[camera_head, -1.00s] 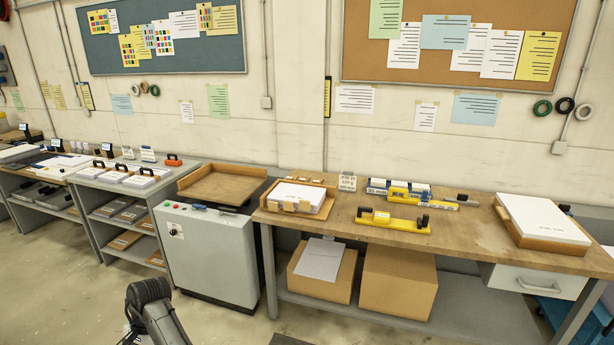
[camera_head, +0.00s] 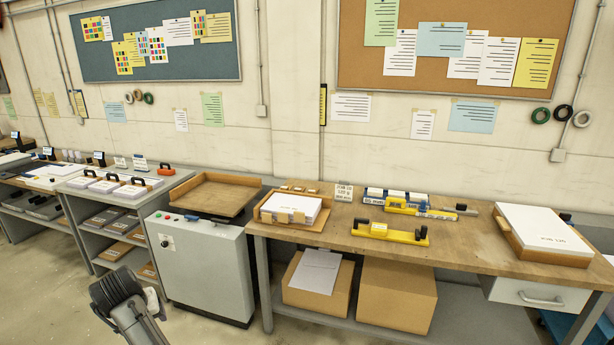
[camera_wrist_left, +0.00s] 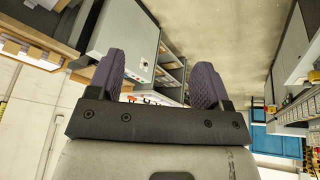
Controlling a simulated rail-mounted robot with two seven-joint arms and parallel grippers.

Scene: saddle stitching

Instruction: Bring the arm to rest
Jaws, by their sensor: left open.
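My left gripper (camera_wrist_left: 158,78) shows in the left wrist view with its two purple ridged fingers spread apart. Nothing is between them, and the gripper touches nothing visible there. A dark grey jointed part of my arm (camera_head: 126,302) rises from the bottom left of the head view, in front of the shelf unit and the grey machine. The gripper itself cannot be made out in the head view. My right gripper is in neither view.
A wooden workbench (camera_head: 462,238) holds a paper tray (camera_head: 263,213), a yellow stapler-like tool (camera_head: 390,233) and a paper stack (camera_head: 543,233). A grey machine cabinet (camera_head: 205,265) stands left of it, then a shelf unit (camera_head: 88,232). Cardboard boxes (camera_head: 397,297) sit under the bench. Open floor lies at lower left.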

